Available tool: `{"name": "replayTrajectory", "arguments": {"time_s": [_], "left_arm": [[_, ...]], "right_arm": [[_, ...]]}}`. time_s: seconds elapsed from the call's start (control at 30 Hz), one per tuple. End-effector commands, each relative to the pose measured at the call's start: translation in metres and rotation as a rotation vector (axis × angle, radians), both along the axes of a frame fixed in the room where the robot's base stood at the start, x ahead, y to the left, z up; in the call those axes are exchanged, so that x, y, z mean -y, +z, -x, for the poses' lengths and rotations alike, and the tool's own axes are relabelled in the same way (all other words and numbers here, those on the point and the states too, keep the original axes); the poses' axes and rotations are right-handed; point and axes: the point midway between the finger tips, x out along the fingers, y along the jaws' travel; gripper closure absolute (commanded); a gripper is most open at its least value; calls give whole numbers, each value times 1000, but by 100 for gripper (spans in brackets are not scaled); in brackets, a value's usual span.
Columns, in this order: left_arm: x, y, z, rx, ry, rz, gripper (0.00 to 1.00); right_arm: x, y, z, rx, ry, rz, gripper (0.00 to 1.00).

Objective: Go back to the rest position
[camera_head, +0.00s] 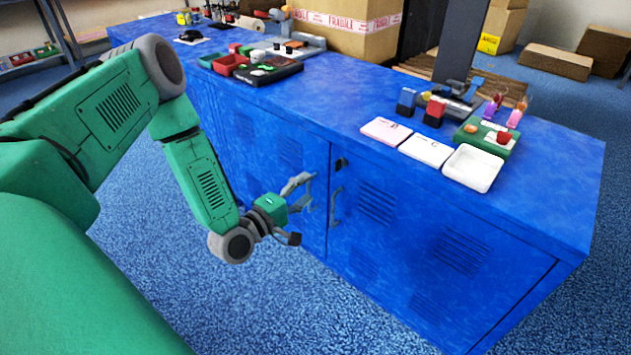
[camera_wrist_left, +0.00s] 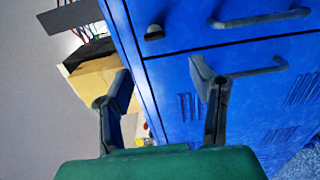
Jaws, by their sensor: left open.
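My left arm comes in from the left in the head view, green with grey joints. Its gripper (camera_head: 301,208) hangs in front of the blue cabinet's (camera_head: 400,225) doors, below the top's edge. In the left wrist view the two grey fingers (camera_wrist_left: 162,95) stand apart with nothing between them, and the gripper is open. The cabinet's door handles (camera_head: 336,206) are close by in the head view. One handle also shows beyond the fingers in the left wrist view (camera_wrist_left: 262,18). I cannot tell whether a finger touches the door. My right gripper is not in view.
On the cabinet top are a white tray (camera_head: 472,168), flat white cards (camera_head: 426,150), a green tray (camera_head: 487,137) and a black tray (camera_head: 268,71). A large carton (camera_head: 347,26) stands behind. Blue carpet (camera_head: 165,225) lies open in front of the cabinet.

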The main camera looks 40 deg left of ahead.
Motion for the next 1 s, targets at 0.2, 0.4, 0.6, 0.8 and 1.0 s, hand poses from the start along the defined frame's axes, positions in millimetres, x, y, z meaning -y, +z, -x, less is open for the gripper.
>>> {"name": "replayTrajectory", "arguments": {"time_s": [0.2, 0.4, 0.6, 0.8, 1.0], "left_arm": [[0, 0, 4, 0, -1, 0, 50], [0, 0, 4, 0, -1, 0, 50], [0, 0, 3, -1, -1, -1, 50], [46, -15, 13, -162, -100, -145, 50], [127, -55, 95, -573, -461, -623, 50]], "right_arm": [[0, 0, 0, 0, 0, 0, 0], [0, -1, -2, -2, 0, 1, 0], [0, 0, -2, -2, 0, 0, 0], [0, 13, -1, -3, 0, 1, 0], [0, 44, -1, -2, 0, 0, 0]]}}
